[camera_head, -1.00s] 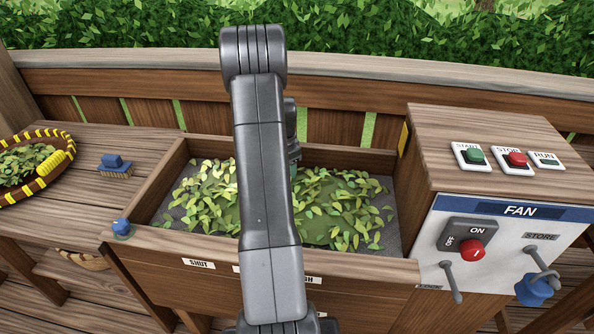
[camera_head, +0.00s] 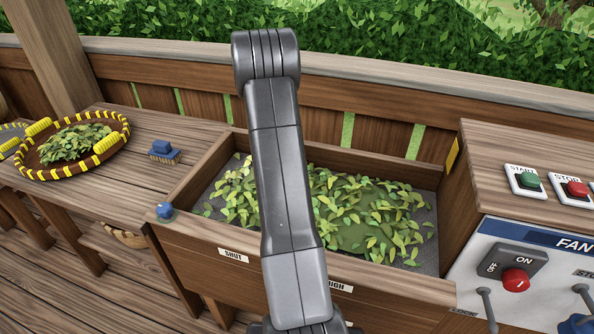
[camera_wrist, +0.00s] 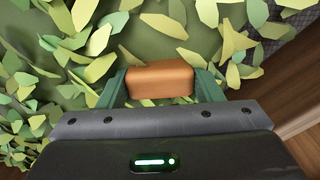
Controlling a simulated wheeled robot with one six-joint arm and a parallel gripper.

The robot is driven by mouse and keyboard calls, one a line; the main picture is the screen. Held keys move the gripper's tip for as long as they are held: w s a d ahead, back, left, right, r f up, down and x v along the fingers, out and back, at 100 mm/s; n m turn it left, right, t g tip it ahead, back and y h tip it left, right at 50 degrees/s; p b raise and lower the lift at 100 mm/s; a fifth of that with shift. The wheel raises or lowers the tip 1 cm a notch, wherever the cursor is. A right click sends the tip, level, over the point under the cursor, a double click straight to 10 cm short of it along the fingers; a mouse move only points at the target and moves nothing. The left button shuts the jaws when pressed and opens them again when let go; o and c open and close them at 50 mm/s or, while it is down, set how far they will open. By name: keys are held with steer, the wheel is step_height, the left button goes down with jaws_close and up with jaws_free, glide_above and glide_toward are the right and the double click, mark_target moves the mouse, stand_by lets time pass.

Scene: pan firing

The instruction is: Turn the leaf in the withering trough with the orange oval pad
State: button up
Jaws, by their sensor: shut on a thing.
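My gripper (camera_wrist: 160,88) is shut on the orange pad (camera_wrist: 160,76), which shows between its two green fingers in the wrist view. In that view the pad is over the leaf, close to a smooth green patch; I cannot tell whether it touches. In the head view my arm hides the gripper and the pad. The withering trough (camera_head: 205,247) is a wooden box in the middle of the head view. Loose green and yellow leaf (camera_head: 385,212) lies in it in an uneven layer, with grey mesh bare at the right edge. My arm hides the middle of the leaf.
The fan cabinet (camera_head: 545,240) stands against the trough's right side, with a red knob (camera_head: 515,281) and levers. A blue knob (camera_head: 165,211) sits at the trough's left front corner. A blue brush (camera_head: 163,151) and a leaf basket (camera_head: 72,150) are on the left bench.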

steer(key=shift+a, duration=1.2)
step_height(320, 180, up, 14)
steer(key=p, duration=0.8)
steer(key=shift+d+f, duration=0.15)
steer(key=shift+f, duration=0.1)
steer(key=shift+s+f, duration=0.1)
steer(key=s+d+f+n, duration=0.6)
steer(key=f+n, duration=0.1)
steer(key=s+d+f+n, duration=0.2)
steer(key=d+f+n, duration=0.1)
steer(key=d, duration=0.1)
steer(key=shift+s+f+n, duration=0.4)
steer(key=shift+s+d+f+n, duration=0.4)
steer(key=shift+s+n, duration=0.1)
steer(key=shift+n, duration=0.1)
